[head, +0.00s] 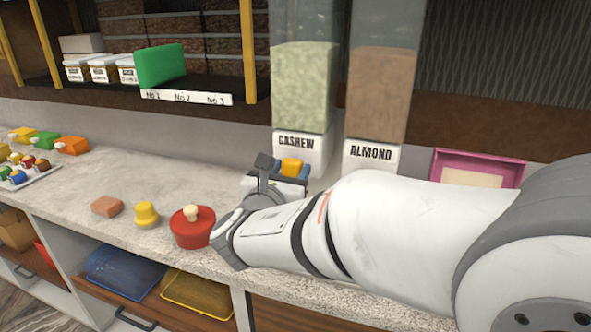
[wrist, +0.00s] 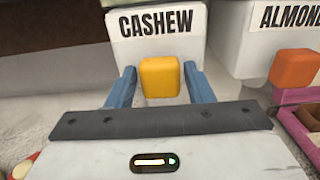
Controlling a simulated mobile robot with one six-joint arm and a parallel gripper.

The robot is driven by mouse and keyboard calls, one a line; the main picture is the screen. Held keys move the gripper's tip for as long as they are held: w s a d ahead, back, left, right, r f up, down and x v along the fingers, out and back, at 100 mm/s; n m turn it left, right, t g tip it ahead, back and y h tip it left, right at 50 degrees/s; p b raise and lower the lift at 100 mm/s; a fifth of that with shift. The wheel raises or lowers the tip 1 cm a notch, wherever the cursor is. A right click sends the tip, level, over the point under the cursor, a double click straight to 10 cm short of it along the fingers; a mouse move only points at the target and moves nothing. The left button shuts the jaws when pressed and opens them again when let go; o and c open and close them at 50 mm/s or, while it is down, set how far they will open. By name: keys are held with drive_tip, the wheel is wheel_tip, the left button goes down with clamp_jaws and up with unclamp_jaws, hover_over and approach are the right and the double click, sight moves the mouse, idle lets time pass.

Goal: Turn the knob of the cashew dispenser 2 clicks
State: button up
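The cashew dispenser (head: 304,90) stands at the back of the counter, a clear column of pale green contents on a white base labelled CASHEW. Its base also shows in the wrist view (wrist: 187,45). Its yellow knob (wrist: 160,77) sits on the front of the base, and shows in the head view (head: 291,167). My gripper (wrist: 158,80) has its blue fingers apart, one on each side of the knob. Small gaps show between the fingers and the knob in the wrist view; I cannot tell how deep the fingers reach.
The almond dispenser (head: 375,100) stands close on the right, with an orange knob (wrist: 295,68). A pink tray (head: 478,158) lies farther right. A red pot (head: 192,227), a yellow piece (head: 146,214) and a brown block (head: 107,207) stand left of my arm. The counter's back left middle is clear.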

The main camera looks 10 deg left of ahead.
drive_tip(key=c, duration=0.7)
drive_tip(key=shift+f+b, duration=0.15)
drive_tip(key=shift+b, duration=0.3)
drive_tip(key=m+b, duration=0.2)
drive_tip(key=b, duration=0.1)
drive_tip(key=shift+f, duration=0.2)
drive_tip(key=m+b, duration=0.4)
drive_tip(key=b, duration=0.3)
drive_tip(key=shift+d+f, duration=0.1)
drive_tip(key=shift+d+m+b, duration=0.1)
drive_tip(key=shift+m+b, duration=5.7)
drive_tip(key=shift+b, duration=1.8)
drive_tip(key=shift+r, duration=0.2)
